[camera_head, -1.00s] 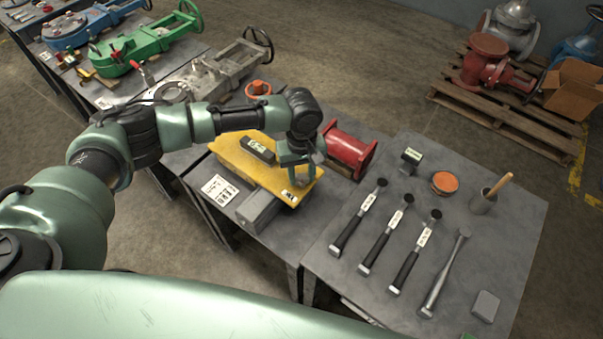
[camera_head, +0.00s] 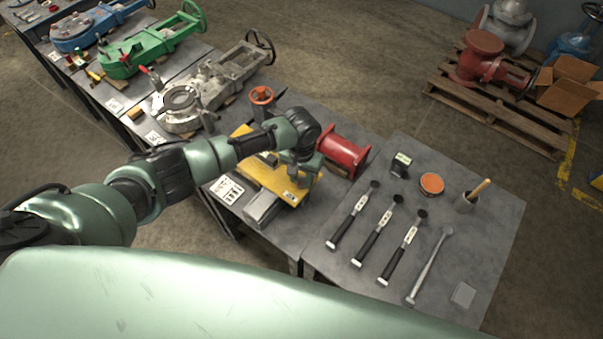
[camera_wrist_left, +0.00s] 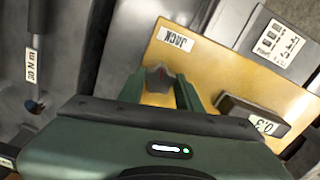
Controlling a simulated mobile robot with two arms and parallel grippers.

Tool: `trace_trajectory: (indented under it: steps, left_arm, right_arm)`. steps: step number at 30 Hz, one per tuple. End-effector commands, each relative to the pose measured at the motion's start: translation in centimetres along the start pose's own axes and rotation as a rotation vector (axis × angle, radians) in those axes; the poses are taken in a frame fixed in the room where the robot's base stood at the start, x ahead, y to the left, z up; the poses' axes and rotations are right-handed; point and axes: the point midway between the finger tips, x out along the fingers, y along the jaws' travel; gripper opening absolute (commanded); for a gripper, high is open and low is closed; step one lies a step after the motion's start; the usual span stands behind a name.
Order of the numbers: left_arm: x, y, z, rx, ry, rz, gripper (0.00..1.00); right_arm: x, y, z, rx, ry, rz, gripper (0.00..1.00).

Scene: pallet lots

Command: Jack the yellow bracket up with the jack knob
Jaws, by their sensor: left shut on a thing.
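The yellow bracket (camera_head: 262,178) is a flat yellow plate on the middle table, partly covered by my left arm in the head view. In the left wrist view the bracket (camera_wrist_left: 208,68) carries a white label reading JACK. The grey, lobed jack knob (camera_wrist_left: 160,78) is beside that label, over the yellow plate. My left gripper (camera_head: 301,186) is at the bracket's right end. In the left wrist view its fingers (camera_wrist_left: 160,90) are on either side of the knob, shut on it. The knob is hidden in the head view. My right gripper is not in view.
A dark block (camera_wrist_left: 250,113) lies on the bracket. A grey block (camera_head: 263,207) is at its front edge. A red flanged spool (camera_head: 342,150) stands close behind the gripper.

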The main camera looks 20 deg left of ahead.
Motion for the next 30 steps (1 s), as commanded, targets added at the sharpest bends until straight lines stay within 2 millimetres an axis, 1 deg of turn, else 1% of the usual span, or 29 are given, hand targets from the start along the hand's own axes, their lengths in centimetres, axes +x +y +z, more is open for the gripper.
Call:
trace_trajectory:
  steps: [1,12,30]
  left_arm:
    - [-0.1,0.0,0.1,0.043,-0.001,0.0,0.0]
    - [0.0,0.1,0.0,0.395,0.001,0.001,0.0]
    - [0.1,0.0,0.0,0.966,0.0,0.001,0.0]
  right_arm:
    - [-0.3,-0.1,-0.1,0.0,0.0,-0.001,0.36]
    - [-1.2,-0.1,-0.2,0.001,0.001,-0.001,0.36]
    - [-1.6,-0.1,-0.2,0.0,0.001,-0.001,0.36]
